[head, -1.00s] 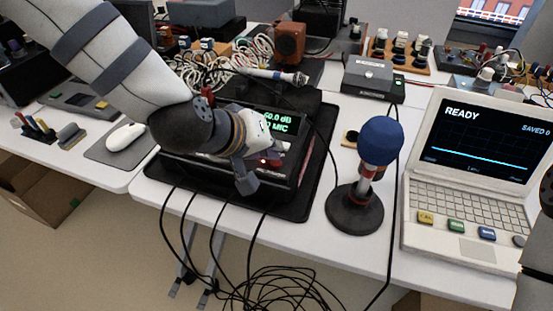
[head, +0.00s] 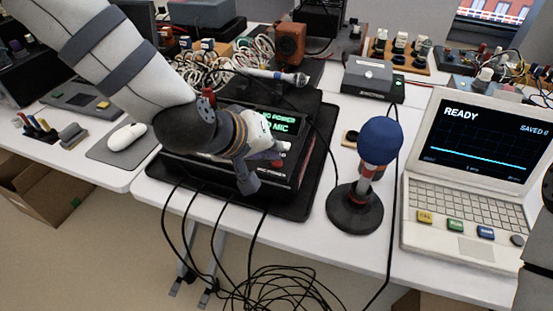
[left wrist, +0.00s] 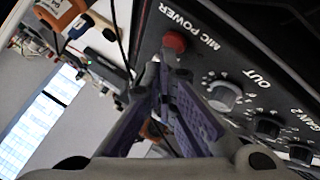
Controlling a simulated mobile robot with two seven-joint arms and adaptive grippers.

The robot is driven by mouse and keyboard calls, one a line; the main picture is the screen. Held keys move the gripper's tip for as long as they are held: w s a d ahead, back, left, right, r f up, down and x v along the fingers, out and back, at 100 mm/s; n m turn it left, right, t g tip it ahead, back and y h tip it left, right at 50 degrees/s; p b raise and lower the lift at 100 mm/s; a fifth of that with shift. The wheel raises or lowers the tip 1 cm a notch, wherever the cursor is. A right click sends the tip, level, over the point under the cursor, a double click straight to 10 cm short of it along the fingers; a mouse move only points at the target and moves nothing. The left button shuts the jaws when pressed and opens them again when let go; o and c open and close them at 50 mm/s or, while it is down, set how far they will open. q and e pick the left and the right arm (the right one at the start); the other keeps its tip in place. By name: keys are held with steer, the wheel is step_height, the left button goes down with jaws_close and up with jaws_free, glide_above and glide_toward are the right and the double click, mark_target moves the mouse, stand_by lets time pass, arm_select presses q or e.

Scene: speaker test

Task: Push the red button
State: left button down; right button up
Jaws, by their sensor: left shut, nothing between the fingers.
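The red button (left wrist: 174,41) is a round knob on the dark panel of the audio unit (left wrist: 240,75), beside the words MIC POWER in the left wrist view. In the head view the black unit (head: 190,165) stands on a dark mat, and a small red spot (head: 277,163) shows beside my gripper. My left gripper (left wrist: 163,68) is shut and empty, its fingertips close to the button's near edge. I cannot tell whether they touch. It also shows in the head view (head: 262,160), over the unit's front. My right gripper is out of view.
A blue-topped microphone (head: 380,141) stands on a round base right of the unit. A laptop (head: 455,215) reads READY. Black cables (head: 215,235) hang from the front edge. A white mouse (head: 126,136) lies at left. Several knobs (left wrist: 224,92) line the panel.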

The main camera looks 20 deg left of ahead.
arm_select(q)
steer(key=shift+r, duration=0.8)
steer(key=shift+f, duration=0.2)
step_height(320, 180, up, 3)
steer(key=shift+r+p, duration=0.1)
steer(key=shift+p, duration=0.65)
steer(key=shift+r, duration=0.2)
step_height(320, 180, up, 2)
steer(key=shift+r, duration=0.2)
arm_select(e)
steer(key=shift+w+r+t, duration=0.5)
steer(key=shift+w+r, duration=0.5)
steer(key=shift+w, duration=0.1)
